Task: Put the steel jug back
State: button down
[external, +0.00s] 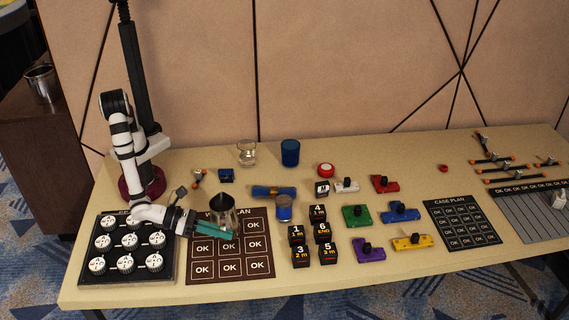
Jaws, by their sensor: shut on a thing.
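The steel jug (224,213), a small shiny vessel with a dark, pointed upper part, is over the dark plan mat with OK squares (230,268). My gripper (214,232), with teal fingers, is at the jug's lower part and shut on it. The fingers cover part of the jug's base, and I cannot tell if the base touches the mat. The jug looks roughly upright.
A dial board (127,283) lies left of the mat. A clear glass (247,152), a blue tumbler (290,152) and a small blue cup (284,208) stand nearby. Numbered black blocks (297,235) and coloured switch blocks (369,248) lie right. A metal pot (41,84) stands on the side cabinet.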

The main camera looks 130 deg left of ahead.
jog(key=shift+w+a+f, duration=0.15)
jog(key=shift+f, duration=2)
jog(key=c, duration=1)
grip_release()
jog(key=shift+f, duration=0.15)
